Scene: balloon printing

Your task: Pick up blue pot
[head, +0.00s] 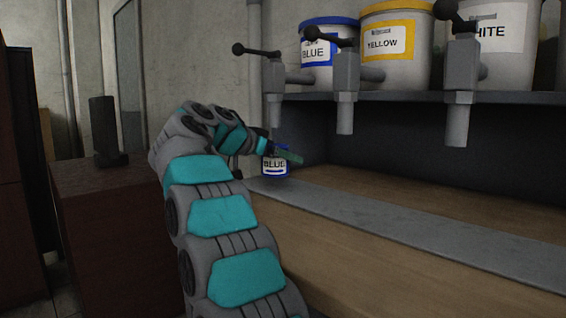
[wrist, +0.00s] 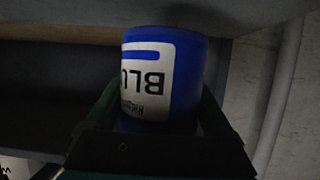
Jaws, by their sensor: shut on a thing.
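The blue pot (head: 276,164) is a small blue container with a white label reading "BLUE". In the head view it is at the left end of the lower wooden counter, below the leftmost tap. My gripper (head: 281,153) reaches it from the left and is shut on it. In the wrist view the pot (wrist: 190,75) appears upside down between the fingers of my gripper (wrist: 158,118). The fingers partly hide its sides. I cannot tell whether its base touches the counter.
Large blue (head: 325,50), yellow (head: 398,45) and white (head: 500,42) buckets stand on the upper shelf (head: 420,97). Metal taps (head: 346,80) hang in front of them. The wooden counter (head: 400,215) to the right is clear. A brown cabinet (head: 115,235) stands at left.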

